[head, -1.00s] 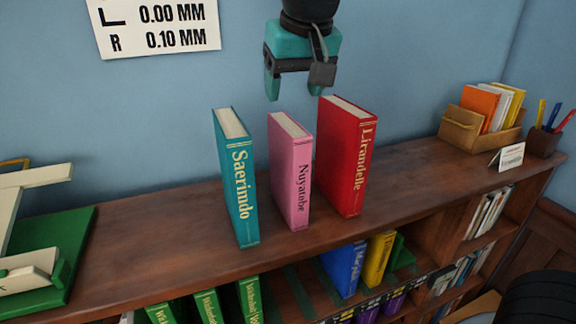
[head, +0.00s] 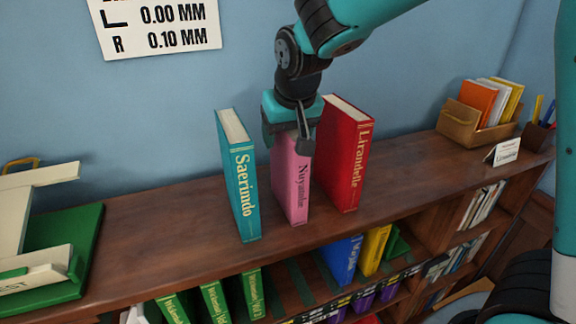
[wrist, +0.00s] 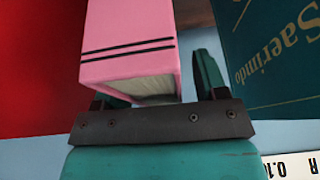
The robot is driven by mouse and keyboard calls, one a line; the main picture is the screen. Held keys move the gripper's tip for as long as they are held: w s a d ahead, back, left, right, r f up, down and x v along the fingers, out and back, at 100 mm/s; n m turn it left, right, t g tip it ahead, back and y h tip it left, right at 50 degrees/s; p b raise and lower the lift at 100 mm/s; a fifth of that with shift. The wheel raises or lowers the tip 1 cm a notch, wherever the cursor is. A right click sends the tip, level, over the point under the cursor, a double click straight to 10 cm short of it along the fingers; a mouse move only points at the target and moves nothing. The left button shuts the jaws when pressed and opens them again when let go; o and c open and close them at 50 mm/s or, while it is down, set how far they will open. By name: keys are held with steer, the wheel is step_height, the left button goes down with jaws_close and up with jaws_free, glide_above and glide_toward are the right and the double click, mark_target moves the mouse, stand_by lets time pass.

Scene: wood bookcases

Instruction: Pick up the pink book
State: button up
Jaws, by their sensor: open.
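The pink book (head: 292,185), lettered "Nuyatobe", stands upright on the wooden bookcase top between a teal book (head: 238,178) and a red book (head: 346,155). My gripper (head: 290,145) is over its top end, with the fingers reaching down on either side of it. In the wrist view, the pink book (wrist: 130,45) lies between the two fingers of my gripper (wrist: 160,85). A gap shows between the book and the finger on the teal book's side. My gripper is open. Its body hides the top of the book in the head view.
The teal and red books stand close on either side. A green stand with white parts (head: 65,255) is at the left. A wooden box of books (head: 462,122) and a small card (head: 506,151) are at the right. The blue wall is behind.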

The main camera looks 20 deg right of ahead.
steer(key=shift+f, duration=0.2)
steer(key=shift+c, duration=0.5)
jaws_close()
steer(key=shift+r, duration=0.15)
